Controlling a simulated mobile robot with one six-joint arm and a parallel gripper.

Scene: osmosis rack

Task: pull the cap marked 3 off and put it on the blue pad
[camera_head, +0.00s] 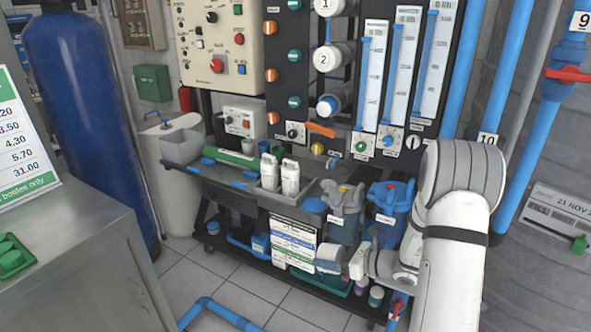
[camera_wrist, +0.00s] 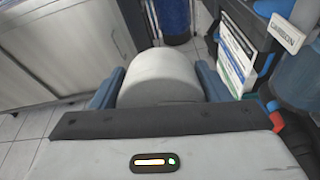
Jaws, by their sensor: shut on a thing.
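My gripper (camera_head: 345,262) is low in front of the rack in the head view. It is shut on a white round cap (camera_head: 329,254); in the wrist view the cap (camera_wrist: 160,82) sits between the two blue fingers. No number shows on the held cap. On the rack, the third tube end (camera_head: 331,104) below the caps marked 1 (camera_head: 325,5) and 2 (camera_head: 324,59) shows a blue and white end with no number. A round blue pad (camera_head: 315,205) lies on the bench, above and left of the gripper, apart from the cap.
Two white bottles (camera_head: 290,177) stand in a grey tray left of the pad. A printed sign (camera_head: 292,241) hangs at the bench front, near the gripper. The tiled floor (camera_head: 235,287) in front is mostly clear.

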